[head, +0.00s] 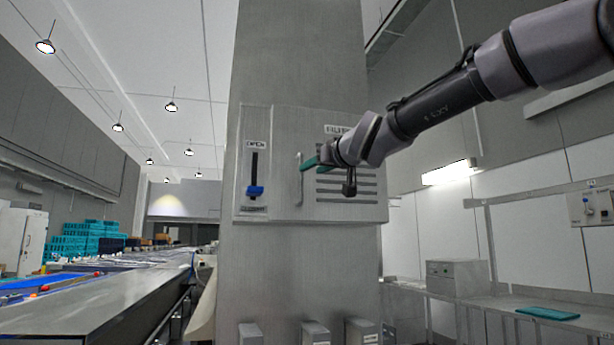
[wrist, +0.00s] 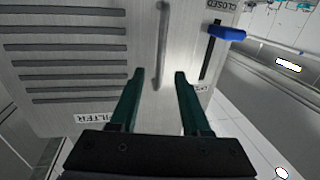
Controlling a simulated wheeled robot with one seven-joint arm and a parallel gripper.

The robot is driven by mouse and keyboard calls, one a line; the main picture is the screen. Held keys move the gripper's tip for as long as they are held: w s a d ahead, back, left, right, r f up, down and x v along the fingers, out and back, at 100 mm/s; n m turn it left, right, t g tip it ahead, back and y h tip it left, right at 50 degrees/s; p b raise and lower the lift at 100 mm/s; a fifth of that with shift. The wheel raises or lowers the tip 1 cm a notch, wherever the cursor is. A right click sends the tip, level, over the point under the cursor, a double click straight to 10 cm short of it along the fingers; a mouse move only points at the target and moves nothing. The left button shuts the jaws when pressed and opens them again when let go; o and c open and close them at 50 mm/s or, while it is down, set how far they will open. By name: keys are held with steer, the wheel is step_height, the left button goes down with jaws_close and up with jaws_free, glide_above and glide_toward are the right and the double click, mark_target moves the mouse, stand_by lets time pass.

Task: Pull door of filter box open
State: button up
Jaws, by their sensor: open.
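The filter box (head: 283,208) is a grey metal box on a wide steel column in the head view. Its door has a slotted vent and a FILTER label, and both show in the wrist view, where the door (wrist: 95,30) fills the upper left. A slim vertical bar handle (head: 299,180) is on the door, left of the slots. In the wrist view the handle (wrist: 162,50) lies ahead of and between the two green fingers. My gripper (wrist: 158,75) is open and empty; in the head view my gripper (head: 310,164) is beside the handle. The door looks shut.
A slider with a blue knob (head: 255,191) is left of the door; the wrist view shows its CLOSED label. A conveyor (head: 110,300) runs at the left, with teal crates (head: 85,240) behind. A steel bench (head: 540,305) stands at the right.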

mark_target(302, 175)
steer(key=x, duration=0.8)
jaws_close()
steer(key=shift+f, duration=0.1)
stand_by(1.2)
